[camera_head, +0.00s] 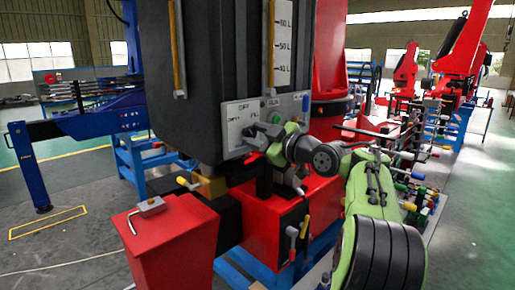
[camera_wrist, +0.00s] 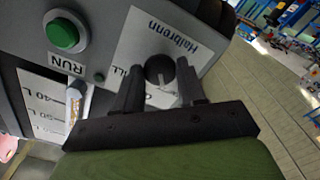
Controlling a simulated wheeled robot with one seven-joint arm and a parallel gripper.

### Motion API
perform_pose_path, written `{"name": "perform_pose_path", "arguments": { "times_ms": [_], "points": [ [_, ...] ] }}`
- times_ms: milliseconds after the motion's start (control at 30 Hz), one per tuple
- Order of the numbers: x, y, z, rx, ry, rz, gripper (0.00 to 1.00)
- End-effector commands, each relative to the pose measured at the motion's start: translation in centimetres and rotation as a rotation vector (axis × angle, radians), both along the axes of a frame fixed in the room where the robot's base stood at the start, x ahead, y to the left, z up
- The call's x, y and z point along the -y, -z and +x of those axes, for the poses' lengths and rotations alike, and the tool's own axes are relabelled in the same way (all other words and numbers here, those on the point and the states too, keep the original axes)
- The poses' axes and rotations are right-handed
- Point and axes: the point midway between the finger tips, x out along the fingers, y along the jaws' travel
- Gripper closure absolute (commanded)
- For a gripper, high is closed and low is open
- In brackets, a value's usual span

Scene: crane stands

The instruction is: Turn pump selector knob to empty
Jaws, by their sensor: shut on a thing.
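The selector knob (camera_wrist: 159,69) is a dark round knob with a pale pointer mark, on a light label plate in the wrist view. The mark points toward the bottom of that view. My gripper (camera_wrist: 160,75) has one finger on each side of the knob and is shut on it. In the head view my gripper (camera_head: 257,139) is at the light control panel (camera_head: 235,113) of the dark tank; the knob is hidden there.
A green button (camera_wrist: 62,34) with a "RUN" label is left of the plate in the wrist view. The dark tank (camera_head: 205,70) has a litre scale. A red box (camera_head: 165,240) stands in front, below it. Red machinery and lever handles fill the right side.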

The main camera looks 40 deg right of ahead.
Motion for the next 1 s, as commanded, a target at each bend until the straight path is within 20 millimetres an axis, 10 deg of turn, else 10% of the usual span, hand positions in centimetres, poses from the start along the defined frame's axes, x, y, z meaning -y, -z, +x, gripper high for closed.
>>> {"name": "perform_pose_path", "arguments": {
  "times_ms": [800,833,1000],
  "points": [
    [0.03,0.08,0.00,-0.001,-0.001,-0.133,0.90],
    [0.03,0.08,0.00,-0.001,-0.001,-0.133,0.58],
    [0.04,0.06,0.00,0.000,0.000,-0.132,0.35]
  ]
}}
